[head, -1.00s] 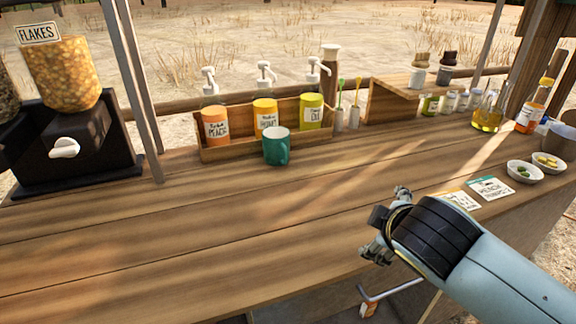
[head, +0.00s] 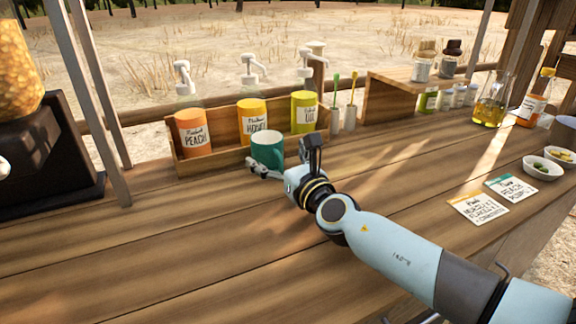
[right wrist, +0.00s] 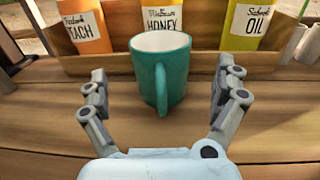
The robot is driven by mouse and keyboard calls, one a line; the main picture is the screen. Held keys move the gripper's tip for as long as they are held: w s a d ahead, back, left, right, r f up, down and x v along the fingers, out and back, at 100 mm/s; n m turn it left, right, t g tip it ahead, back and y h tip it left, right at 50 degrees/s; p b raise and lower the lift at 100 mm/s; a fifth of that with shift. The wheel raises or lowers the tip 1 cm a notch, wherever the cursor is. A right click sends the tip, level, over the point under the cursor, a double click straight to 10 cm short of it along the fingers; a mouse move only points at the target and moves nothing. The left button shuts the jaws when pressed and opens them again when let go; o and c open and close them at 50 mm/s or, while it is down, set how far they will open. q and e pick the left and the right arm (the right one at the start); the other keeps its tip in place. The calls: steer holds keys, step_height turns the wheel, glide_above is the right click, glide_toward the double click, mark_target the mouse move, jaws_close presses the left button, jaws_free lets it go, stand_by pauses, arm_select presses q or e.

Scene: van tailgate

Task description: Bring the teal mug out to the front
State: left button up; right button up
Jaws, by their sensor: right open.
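The teal mug (head: 266,147) stands upright on the wooden counter, just in front of the bottle rack. In the right wrist view the mug (right wrist: 160,68) is in the middle, its handle turned toward my gripper. My right gripper (head: 281,158) reaches in from the right and partly covers the mug in the head view. In the right wrist view its open fingers (right wrist: 160,98) stand to the left and right of the mug, with gaps showing on both sides. My left gripper is not in view.
Behind the mug, a wooden rack (head: 200,162) holds peach (head: 194,130), honey (head: 252,117) and oil (head: 304,110) pump bottles. A flakes dispenser (head: 45,150) stands at the left. Cards (head: 477,208) and small bowls (head: 543,168) lie right. The front left counter is clear.

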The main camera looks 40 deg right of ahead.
steer(key=w, duration=0.2)
steer(key=w+d, duration=0.1)
steer(key=w, duration=0.2)
steer(key=shift+w+b, duration=0.15)
steer(key=shift+b, duration=0.15)
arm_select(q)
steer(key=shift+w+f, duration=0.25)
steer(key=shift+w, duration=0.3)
